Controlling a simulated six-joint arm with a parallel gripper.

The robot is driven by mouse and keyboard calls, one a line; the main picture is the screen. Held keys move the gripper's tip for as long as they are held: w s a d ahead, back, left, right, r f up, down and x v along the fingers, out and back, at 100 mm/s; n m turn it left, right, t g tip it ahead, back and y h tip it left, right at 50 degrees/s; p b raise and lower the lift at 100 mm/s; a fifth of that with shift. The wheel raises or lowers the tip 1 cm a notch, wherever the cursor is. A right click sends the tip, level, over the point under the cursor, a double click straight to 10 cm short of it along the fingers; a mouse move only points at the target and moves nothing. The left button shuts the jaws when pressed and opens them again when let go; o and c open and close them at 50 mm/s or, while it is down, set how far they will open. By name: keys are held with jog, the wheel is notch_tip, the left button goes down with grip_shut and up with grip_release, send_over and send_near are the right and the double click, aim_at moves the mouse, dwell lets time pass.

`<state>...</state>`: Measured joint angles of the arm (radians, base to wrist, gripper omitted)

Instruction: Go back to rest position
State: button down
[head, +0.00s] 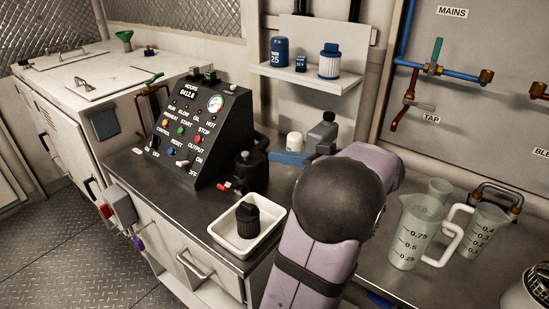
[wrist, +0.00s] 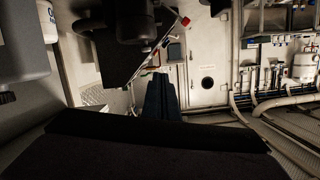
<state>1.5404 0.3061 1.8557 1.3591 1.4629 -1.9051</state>
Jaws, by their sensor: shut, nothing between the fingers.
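My gripper (wrist: 165,78) shows in the wrist view as two dark fingers lying together, with nothing between them. The fingers point past the dark control console (head: 198,135), whose side also shows at the top of the wrist view (wrist: 115,60). They appear clear of everything around them.
A white tray (head: 217,232) holding a black filter (head: 248,220) sits left of my arm. Measuring jugs (head: 412,235) stand close on its right. A grey bottle (head: 322,133) and white filter (head: 294,142) stand behind. A wall shelf (head: 306,80) hangs above.

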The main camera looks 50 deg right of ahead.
jog(key=shift+s, duration=0.1)
jog(key=w+a+f+g+y, duration=0.1)
jog(key=w+a, duration=0.1)
jog(key=a, duration=0.1)
jog(key=w+a+f+g+y+p, duration=0.1)
jog(key=w+a, duration=0.1)
jog(key=a, duration=0.1)
jog(key=w+a+f+g+y+p, duration=0.1)
jog(key=a, duration=0.3)
jog(key=shift+w+f+g+y, duration=0.25)
jog(key=shift+w+g+y, duration=0.05)
jog(key=shift+w, duration=0.1)
jog(key=s+a+f+g+y+p, duration=0.15)
jog(key=a+f+g, duration=0.25)
jog(key=a, duration=0.6)
jog(key=a+f+g+p, duration=0.3)
jog(key=a+g, duration=0.2)
jog(key=a, duration=0.5)
jog(key=s+a+f+n+g+h+p, duration=0.1)
jog(key=s+a+f+n+g+h, duration=0.1)
jog(key=s+a+f+h, duration=0.2)
jog(key=s+a+h, duration=0.2)
jog(key=s+a, duration=0.1)
jog(key=a, duration=0.1)
jog(key=shift+s+f+g+p, duration=0.2)
jog(key=shift+s+g+p, duration=0.15)
jog(key=shift+g+p, duration=0.05)
